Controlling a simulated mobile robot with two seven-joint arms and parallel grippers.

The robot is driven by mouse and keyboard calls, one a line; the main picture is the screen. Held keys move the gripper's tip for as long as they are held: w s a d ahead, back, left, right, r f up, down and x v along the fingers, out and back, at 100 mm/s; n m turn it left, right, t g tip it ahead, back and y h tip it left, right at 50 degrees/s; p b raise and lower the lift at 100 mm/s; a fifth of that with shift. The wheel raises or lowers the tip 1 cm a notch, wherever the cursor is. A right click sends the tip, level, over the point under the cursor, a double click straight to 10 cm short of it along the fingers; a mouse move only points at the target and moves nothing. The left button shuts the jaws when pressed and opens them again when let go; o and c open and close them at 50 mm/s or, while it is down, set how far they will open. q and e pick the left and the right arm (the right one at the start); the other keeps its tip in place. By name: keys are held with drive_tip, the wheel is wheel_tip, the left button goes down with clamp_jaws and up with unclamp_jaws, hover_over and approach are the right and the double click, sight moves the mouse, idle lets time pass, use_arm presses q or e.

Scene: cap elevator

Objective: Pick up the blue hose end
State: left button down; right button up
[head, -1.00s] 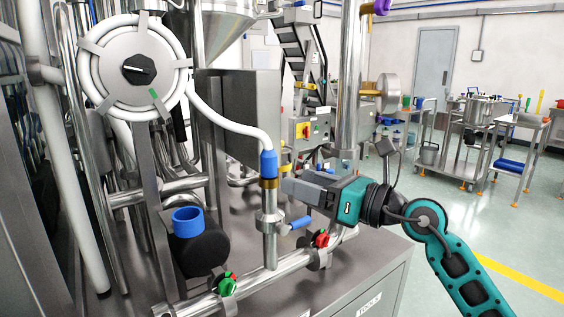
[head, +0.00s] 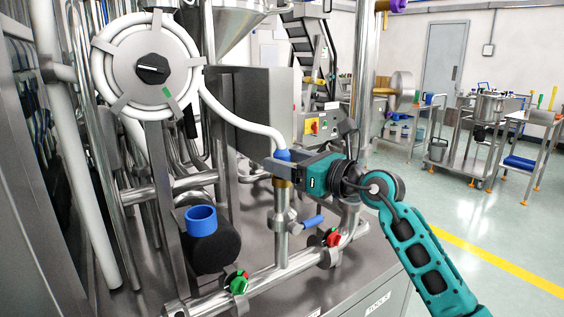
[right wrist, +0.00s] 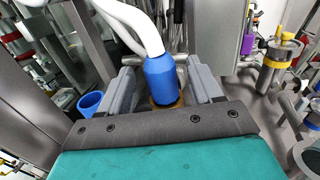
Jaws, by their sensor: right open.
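The blue hose end (head: 283,155) is at the lower end of a white hose (head: 238,122). It sits upright on top of a metal pipe with a brass-coloured collar (head: 282,182). My right gripper (head: 281,164) is at the hose end, coming in from the right. In the right wrist view the blue hose end (right wrist: 160,78) stands between the two grey fingers of my right gripper (right wrist: 161,82). The jaws are open, with a finger on each side. Part of the hose end is hidden by the gripper in the head view. My left gripper is not in view.
A hose reel (head: 148,68) hangs at upper left. A blue-handled valve (head: 313,222), a red valve (head: 332,238) and a green valve (head: 239,283) sit low on the pipework. Open floor lies to the right.

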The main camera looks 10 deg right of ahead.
drive_tip(key=x, duration=0.3)
drive_tip(key=shift+w, duration=0.1)
drive_tip(key=c, duration=1.1)
drive_tip(key=shift+c, duration=0.2)
wheel_tip(320, 180, up, 20)
drive_tip(key=p, duration=0.1)
idle(0.4)
